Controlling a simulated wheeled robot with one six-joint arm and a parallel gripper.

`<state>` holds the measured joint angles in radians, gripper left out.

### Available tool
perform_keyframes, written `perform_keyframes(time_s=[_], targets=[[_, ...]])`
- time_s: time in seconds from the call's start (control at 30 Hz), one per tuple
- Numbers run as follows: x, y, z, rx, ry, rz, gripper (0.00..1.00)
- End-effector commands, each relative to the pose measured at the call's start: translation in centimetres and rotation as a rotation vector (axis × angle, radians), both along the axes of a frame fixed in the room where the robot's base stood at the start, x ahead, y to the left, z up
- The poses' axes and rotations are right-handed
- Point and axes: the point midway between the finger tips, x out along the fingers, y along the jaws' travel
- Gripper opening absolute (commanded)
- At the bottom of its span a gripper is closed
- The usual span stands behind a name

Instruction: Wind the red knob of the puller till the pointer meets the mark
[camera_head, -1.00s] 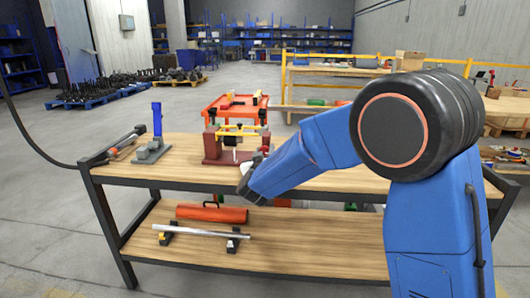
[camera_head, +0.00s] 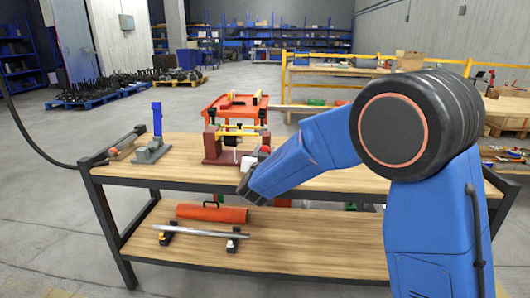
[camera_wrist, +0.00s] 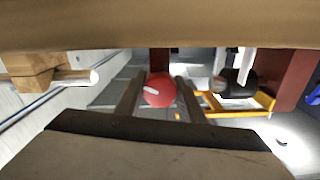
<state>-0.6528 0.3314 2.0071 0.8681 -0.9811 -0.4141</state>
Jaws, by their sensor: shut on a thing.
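The puller (camera_head: 212,147) stands on the wooden workbench in the head view, with a dark red frame and a yellow bar (camera_head: 236,132) across it. Its red knob (camera_wrist: 159,90) is in the middle of the wrist view, with a pale stripe on its face. My gripper (camera_wrist: 158,97) has one finger on each side of the knob and is shut on it. In the head view, my wrist partly hides the puller's right side. The puller's yellow part (camera_wrist: 240,105) and dark red frame (camera_wrist: 296,78) show at right in the wrist view. I cannot make out the pointer or the mark.
A grey stand with a blue upright (camera_head: 157,120) is on the bench's left part. An orange cart (camera_head: 220,102) stands behind the bench. A red cylinder (camera_head: 212,213) and a metal rod (camera_head: 200,232) lie on the lower shelf.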

Motion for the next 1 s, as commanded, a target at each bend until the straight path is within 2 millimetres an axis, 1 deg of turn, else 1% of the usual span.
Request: perform_keyframes(time_s=[0.23, 0.63, 0.67, 0.7, 0.73, 1.0], targets=[[-0.03, 0.01, -0.04, 0.059, -0.001, 0.000, 0.13], [-0.04, 0.00, -0.06, 0.067, -0.001, 0.000, 0.13], [-0.04, 0.00, -0.06, 0.067, -0.001, 0.000, 0.38], [-0.03, 0.00, -0.06, 0.067, -0.001, 0.000, 0.47], [-0.03, 0.00, -0.05, 0.067, -0.001, 0.000, 0.54], [-0.03, 0.01, -0.03, 0.067, -0.002, 0.000, 0.54]])
